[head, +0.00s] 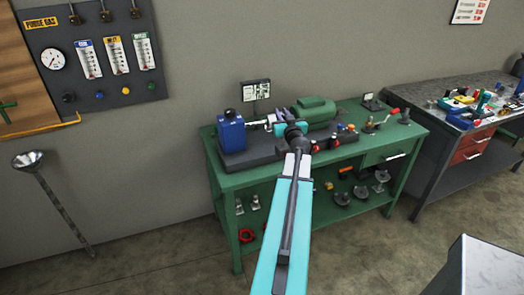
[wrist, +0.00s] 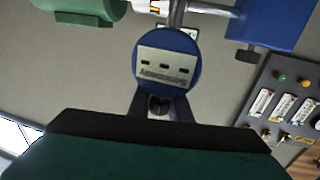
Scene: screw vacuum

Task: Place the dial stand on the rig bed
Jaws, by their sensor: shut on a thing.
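The dial stand shows in the wrist view as a round blue dial (wrist: 168,62) with a pale label. Its lower part is hidden by my gripper. My gripper (wrist: 162,104) is shut on it, just below the dial. In the head view my gripper (head: 292,130) reaches over the green bench at the rig, and the dial stand cannot be made out there. The dark rig bed (head: 250,158) runs along the bench top, partly hidden by my arm. I cannot tell whether the stand touches the bed.
A blue block (head: 231,131) stands at the rig's left end and a green motor (head: 314,112) at its right. Red-knobbed parts (head: 333,142) stand along the bench front. A gauge panel (head: 97,55) hangs on the wall. A second bench (head: 455,85) stands at right.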

